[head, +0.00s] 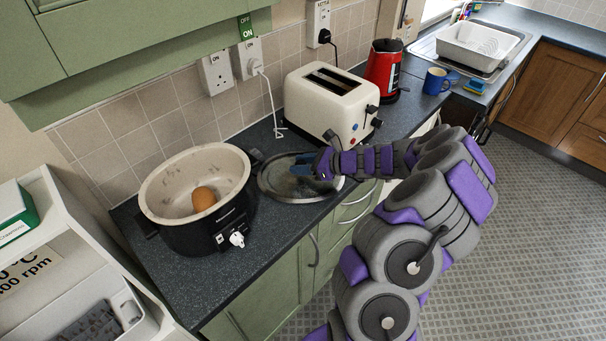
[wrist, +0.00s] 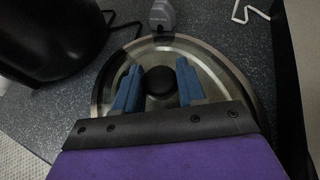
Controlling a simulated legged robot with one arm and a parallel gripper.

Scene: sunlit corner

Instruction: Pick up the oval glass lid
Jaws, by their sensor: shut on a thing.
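The oval glass lid (head: 278,185) lies on the dark countertop between the slow cooker and the toaster. It has a metal rim and a round black knob; the lid also shows in the wrist view (wrist: 228,82), with the knob (wrist: 159,81) at its middle. My gripper (head: 302,167) is over the lid, coming from the right. In the wrist view its blue fingers (wrist: 158,86) stand on either side of the knob and are shut on it. The lid appears flat at counter level; I cannot tell whether it touches the counter.
A slow cooker (head: 160,207) holding a brown oval item (head: 203,198) stands left of the lid. A cream toaster (head: 318,112) stands behind it. A red kettle (head: 383,70) and blue mug (head: 435,81) are farther right. A grey plug (wrist: 162,14) lies near the lid's rim.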

